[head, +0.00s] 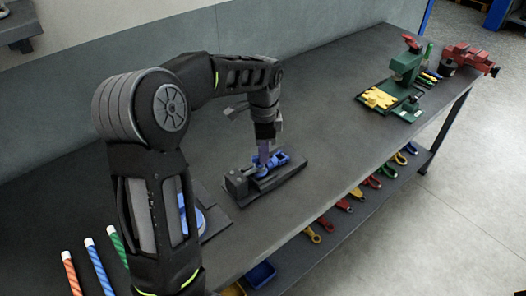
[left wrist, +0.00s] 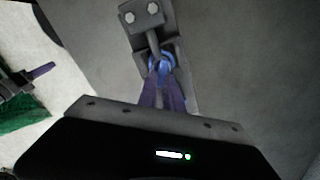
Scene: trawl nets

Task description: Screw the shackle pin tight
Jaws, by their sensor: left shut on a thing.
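The shackle is held in a dark grey fixture block (head: 237,183) on a dark base plate on the bench. In the left wrist view the block (left wrist: 142,14) has two bolt heads and a grey shackle (left wrist: 153,42) reaching from it. A blue shackle pin part (head: 277,160) lies at the fixture; its blue round end shows in the left wrist view (left wrist: 161,62). My left gripper (head: 264,160) points down over the fixture. Its purple fingers (left wrist: 162,85) are shut on the blue pin end. The fingers hide part of the pin and its thread.
A green fixture (head: 404,68) with yellow pieces (head: 379,98) and a red vise (head: 467,56) stand at the far right. Orange, blue and green striped rods lie at lower left. The bench between the fixtures is clear.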

